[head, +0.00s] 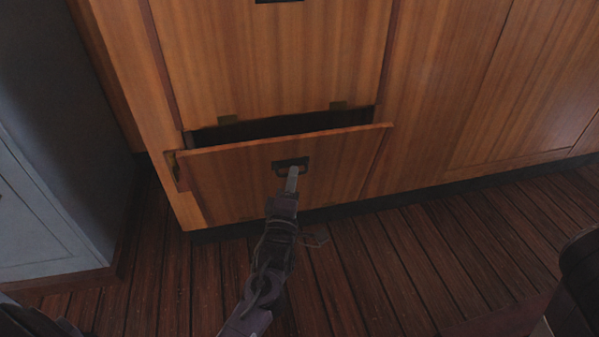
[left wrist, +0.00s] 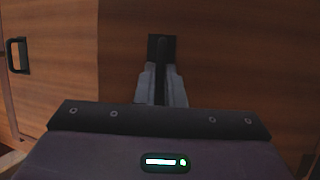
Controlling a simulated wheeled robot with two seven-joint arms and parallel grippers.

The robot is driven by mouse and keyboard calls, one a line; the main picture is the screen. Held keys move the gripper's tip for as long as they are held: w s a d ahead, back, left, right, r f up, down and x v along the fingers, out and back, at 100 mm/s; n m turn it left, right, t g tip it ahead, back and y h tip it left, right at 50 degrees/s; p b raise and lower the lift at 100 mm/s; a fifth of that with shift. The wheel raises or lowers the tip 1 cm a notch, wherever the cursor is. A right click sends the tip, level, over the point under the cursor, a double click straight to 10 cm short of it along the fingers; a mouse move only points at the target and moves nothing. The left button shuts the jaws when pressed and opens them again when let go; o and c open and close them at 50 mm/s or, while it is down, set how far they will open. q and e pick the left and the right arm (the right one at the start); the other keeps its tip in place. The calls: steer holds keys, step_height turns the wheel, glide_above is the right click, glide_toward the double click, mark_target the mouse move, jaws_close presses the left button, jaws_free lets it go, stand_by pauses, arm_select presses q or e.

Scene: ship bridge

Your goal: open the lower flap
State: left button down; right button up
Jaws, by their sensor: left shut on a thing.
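The lower flap (head: 235,180) is a wooden panel low on the cabinet front. Its top edge is tilted out, and a dark gap shows behind it. A black handle (head: 288,162) sits near the top middle of the flap. My left gripper (head: 292,174) is shut on this handle. In the left wrist view the fingers (left wrist: 161,85) close on the black handle (left wrist: 161,45) in front of the wooden panel, and they hide part of it. My right gripper is not in view.
A closed upper panel (head: 270,60) with its own dark handle is above the gap. A grey cabinet (head: 40,200) stands at the left. The plank floor (head: 400,260) in front is clear apart from my arm. A dark object (head: 580,270) is at the right edge.

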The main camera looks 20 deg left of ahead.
arm_select(q)
steer(key=s+d+f+p, duration=0.1)
steer(key=s+d+f, duration=0.1)
steer(key=s+f, duration=0.1)
steer(key=shift+s+d+f+p, duration=0.25)
steer(key=shift+s+d+p, duration=0.1)
steer(key=shift+s, duration=0.35)
steer(key=c, duration=1.6)
jaws_free()
steer(key=shift+o, duration=0.3)
steer(key=shift+w, duration=0.1)
steer(key=shift+r, duration=0.25)
